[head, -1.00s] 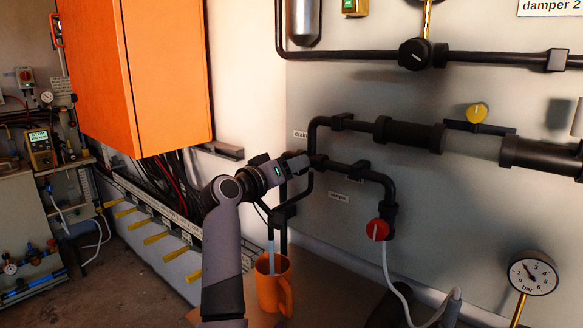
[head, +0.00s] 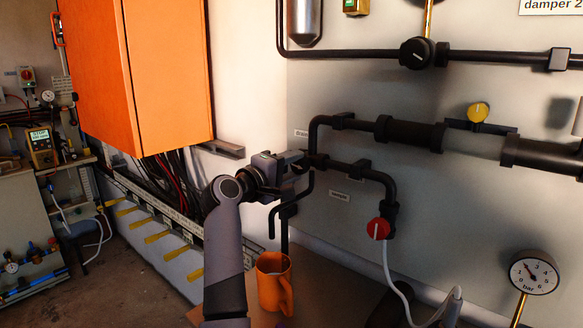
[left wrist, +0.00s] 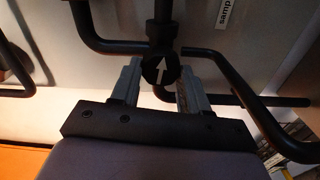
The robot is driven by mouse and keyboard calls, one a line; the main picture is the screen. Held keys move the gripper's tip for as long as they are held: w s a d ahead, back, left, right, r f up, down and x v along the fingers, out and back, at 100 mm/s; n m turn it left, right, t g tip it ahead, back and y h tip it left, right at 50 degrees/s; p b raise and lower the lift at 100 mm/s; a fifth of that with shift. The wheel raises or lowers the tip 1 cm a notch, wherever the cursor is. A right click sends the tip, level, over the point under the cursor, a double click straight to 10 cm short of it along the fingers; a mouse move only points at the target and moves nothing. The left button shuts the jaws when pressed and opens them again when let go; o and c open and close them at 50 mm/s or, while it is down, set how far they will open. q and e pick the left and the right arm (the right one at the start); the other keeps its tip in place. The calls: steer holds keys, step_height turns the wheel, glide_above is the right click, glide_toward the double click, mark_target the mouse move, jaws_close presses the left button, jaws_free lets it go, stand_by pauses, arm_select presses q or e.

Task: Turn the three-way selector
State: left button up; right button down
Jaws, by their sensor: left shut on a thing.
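The three-way selector is a dark round knob (left wrist: 157,68) with a white arrow, seen in the left wrist view at a junction of black pipes. My left gripper (head: 297,163) is at this pipe junction in the head view and hides the knob there. In the left wrist view its two fingers (left wrist: 160,86) stand on either side of the knob, shut on it. Small labels reading drain (head: 301,133) and sample (head: 339,195) are on the wall near the branches. An orange mug (head: 274,286) stands below the junction. My right gripper is not in view.
A red knob (head: 378,229) sits on the lower branch, with a pale hose below it. A pressure gauge (head: 534,273) stands at the lower right. A large orange cabinet (head: 165,70) hangs at the upper left, above cables and a row of yellow handles.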

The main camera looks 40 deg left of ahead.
arm_select(q)
steer(key=shift+n, duration=0.7)
steer(key=o, duration=1)
steer(key=shift+s, duration=0.1)
steer(key=shift+s+a+b, duration=0.15)
steer(key=shift+s+b, duration=0.2)
steer(key=shift+s, duration=1.4)
steer(key=shift+s+a+b, duration=0.15)
steer(key=shift+s+b, duration=0.2)
steer(key=shift+s, duration=1.4)
